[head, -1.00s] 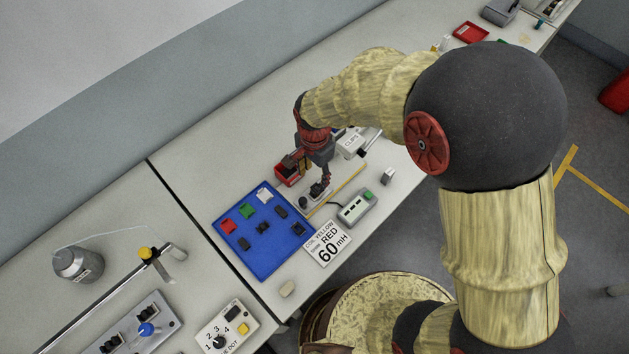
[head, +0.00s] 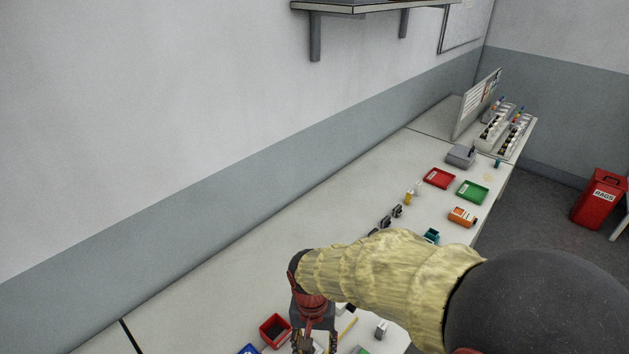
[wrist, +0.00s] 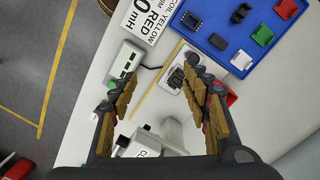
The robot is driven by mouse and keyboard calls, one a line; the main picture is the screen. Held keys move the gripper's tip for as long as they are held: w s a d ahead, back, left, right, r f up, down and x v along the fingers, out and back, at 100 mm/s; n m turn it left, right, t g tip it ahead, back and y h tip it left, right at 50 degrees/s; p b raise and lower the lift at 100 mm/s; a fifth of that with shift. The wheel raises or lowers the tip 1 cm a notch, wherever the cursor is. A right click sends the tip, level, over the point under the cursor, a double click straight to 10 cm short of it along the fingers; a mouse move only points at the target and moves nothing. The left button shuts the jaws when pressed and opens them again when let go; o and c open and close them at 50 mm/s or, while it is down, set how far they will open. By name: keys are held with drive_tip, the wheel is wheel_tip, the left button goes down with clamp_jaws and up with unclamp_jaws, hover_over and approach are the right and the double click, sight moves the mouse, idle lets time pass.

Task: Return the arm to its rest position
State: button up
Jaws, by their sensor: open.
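My gripper (head: 315,346) hangs at the bottom edge of the head view, mostly cut off there. In the wrist view my gripper (wrist: 155,88) has its two fingers well apart, with nothing between them. My arm is bent and reaches out over the bench (head: 225,285). Below the fingers, a dark connector piece (wrist: 177,78) sits on a small light plate, close to the right finger. I cannot tell from this view how high the fingers are above it.
A blue tray (wrist: 213,38) holds several small blocks. A red bin (head: 275,330) stands left of the gripper. Red (head: 439,178) and green trays (head: 473,191) stand farther along.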

drive_tip(key=s+d+r+t+b, duration=0.3)
drive_tip(key=s+d+r, duration=0.1)
drive_tip(key=d+r, duration=0.4)
drive_tip(key=s+d+r+n+t+b, duration=0.1)
drive_tip(key=s+d+r+t+b, duration=0.2)
drive_tip(key=d+r, duration=0.5)
drive_tip(key=s+d+b, duration=0.1)
drive_tip(key=s+d, duration=0.1)
drive_tip(key=d, duration=0.1)
drive_tip(key=shift+c, duration=0.5)
